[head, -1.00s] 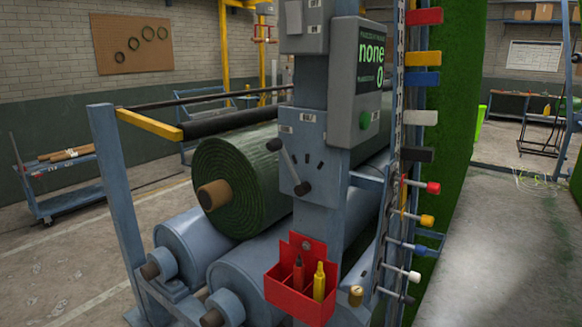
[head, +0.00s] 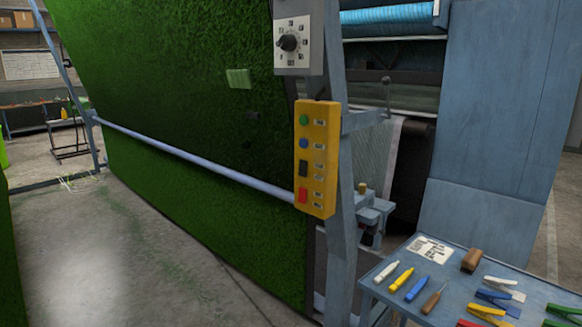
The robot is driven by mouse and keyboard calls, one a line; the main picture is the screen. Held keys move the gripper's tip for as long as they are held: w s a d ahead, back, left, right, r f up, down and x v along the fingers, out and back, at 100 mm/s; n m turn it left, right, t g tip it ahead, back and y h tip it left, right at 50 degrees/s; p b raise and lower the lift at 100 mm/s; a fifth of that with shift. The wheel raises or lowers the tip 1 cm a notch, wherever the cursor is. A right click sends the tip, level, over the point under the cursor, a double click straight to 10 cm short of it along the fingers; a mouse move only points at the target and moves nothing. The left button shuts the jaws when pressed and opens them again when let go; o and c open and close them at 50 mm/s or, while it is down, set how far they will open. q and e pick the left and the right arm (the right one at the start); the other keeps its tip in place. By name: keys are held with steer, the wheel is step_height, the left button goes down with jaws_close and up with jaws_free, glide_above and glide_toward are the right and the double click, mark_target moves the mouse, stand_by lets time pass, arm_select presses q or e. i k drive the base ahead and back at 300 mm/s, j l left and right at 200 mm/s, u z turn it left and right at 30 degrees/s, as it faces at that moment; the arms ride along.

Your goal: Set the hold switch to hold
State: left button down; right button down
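No gripper of mine shows in the head view. A grey box with a black rotary knob (head: 289,42) and several small labels around it is fixed at the top of a blue-grey post (head: 346,200). Below it hangs a yellow control box (head: 318,158) with a green, a blue, black and red buttons, each beside a small label. I cannot read the labels, so I cannot tell which control, if any, is the hold switch.
A wall of green turf (head: 190,110) hangs left of the post, with a grey horizontal rail (head: 200,160) across it. A blue table (head: 455,300) at the lower right carries markers, clamps, a brush and a paper. The floor (head: 110,250) at left is clear.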

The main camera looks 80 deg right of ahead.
mark_target(303, 192)
steer(key=z, duration=0.45)
steer(key=k+z, duration=0.1)
steer(key=z, duration=0.75)
steer(key=l+z, duration=0.1)
steer(key=z, duration=0.3)
steer(key=k+l+z, duration=0.1)
steer(key=z, duration=0.8)
